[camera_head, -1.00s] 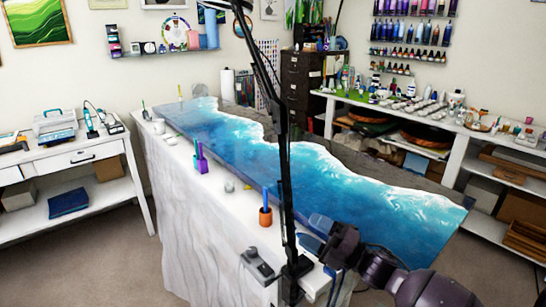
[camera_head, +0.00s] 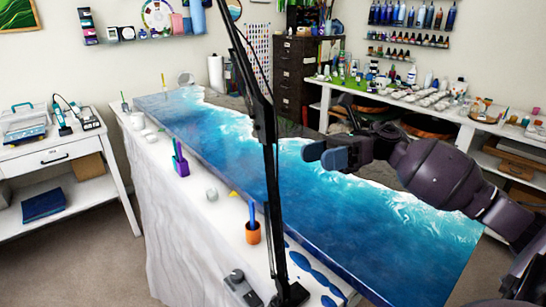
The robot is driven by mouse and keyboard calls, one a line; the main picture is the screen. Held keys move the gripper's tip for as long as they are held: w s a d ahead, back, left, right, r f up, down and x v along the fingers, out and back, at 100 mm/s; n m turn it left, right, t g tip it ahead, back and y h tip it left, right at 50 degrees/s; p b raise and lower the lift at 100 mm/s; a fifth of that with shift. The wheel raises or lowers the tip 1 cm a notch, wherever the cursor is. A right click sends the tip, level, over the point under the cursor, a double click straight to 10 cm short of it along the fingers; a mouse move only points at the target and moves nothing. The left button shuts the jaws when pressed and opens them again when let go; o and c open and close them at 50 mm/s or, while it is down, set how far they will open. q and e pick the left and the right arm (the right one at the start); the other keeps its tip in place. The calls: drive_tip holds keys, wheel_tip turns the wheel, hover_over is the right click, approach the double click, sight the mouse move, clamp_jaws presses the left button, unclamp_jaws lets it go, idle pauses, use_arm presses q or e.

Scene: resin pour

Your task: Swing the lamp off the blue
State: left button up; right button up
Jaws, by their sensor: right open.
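The black lamp (camera_head: 266,130) has a thin jointed arm that rises from a clamp at the table's near edge and leans up and left across the picture. Its head is out of view above the top edge. The arm crosses in front of the long blue resin panel (camera_head: 215,135), which has white wave patterns. My right gripper (camera_head: 326,135) is open and empty over the panel, to the right of the lamp arm and apart from it in the picture. I cannot tell its exact height. My left gripper is not in view.
An orange cup (camera_head: 253,233) with a blue stick and a purple holder (camera_head: 180,162) stand along the table's near edge. A white shelf unit (camera_head: 325,96) with bottles stands behind; a white side table (camera_head: 70,150) is at left.

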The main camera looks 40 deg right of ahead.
sight(271, 169)
drive_tip(key=shift+w+a+r+p, duration=0.1)
drive_tip(key=shift+w+a+p, duration=0.3)
drive_tip(key=shift+a, duration=1.4)
drive_tip(key=shift+w+a+f+p, duration=0.15)
drive_tip(key=shift+a+p, duration=0.3)
drive_tip(key=shift+a, duration=1.3)
drive_tip(key=shift+w+a+r+p, duration=0.15)
drive_tip(key=shift+w+a+p, duration=0.25)
drive_tip(key=shift+a, duration=1.4)
clamp_jaws()
